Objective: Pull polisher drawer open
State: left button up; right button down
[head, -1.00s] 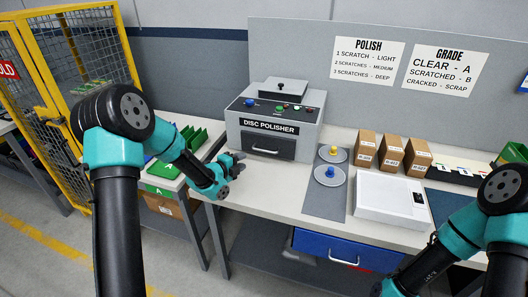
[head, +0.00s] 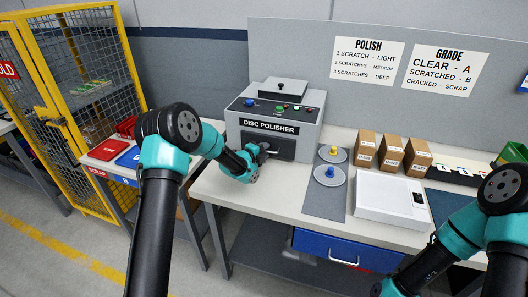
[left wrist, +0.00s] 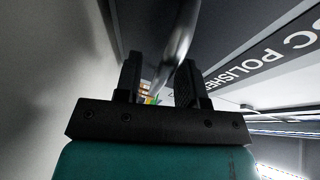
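The grey disc polisher (head: 306,135) stands on the bench, its name label on the front. Its dark drawer front (head: 286,147) is below the label and looks closed; my left gripper partly covers it. My left gripper (head: 264,153) is at the left part of the drawer front. In the left wrist view the two dark fingers (left wrist: 159,82) are apart, with the shiny metal handle bar (left wrist: 181,35) reaching between them, nearer the right finger. I see no clear grip on the bar. My right gripper is out of view; only that arm shows at lower right.
Right of the polisher, a grey mat (head: 325,201) carries two discs with blue and yellow knobs. Brown boxes (head: 390,153) and a white scale (head: 388,200) stand farther right. A blue bench drawer (head: 345,249) is below. Red and blue trays (head: 108,149) lie at left.

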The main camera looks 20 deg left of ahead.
pick_arm(q)
jog(key=shift+c, duration=0.3)
grip_shut()
dwell(0.3)
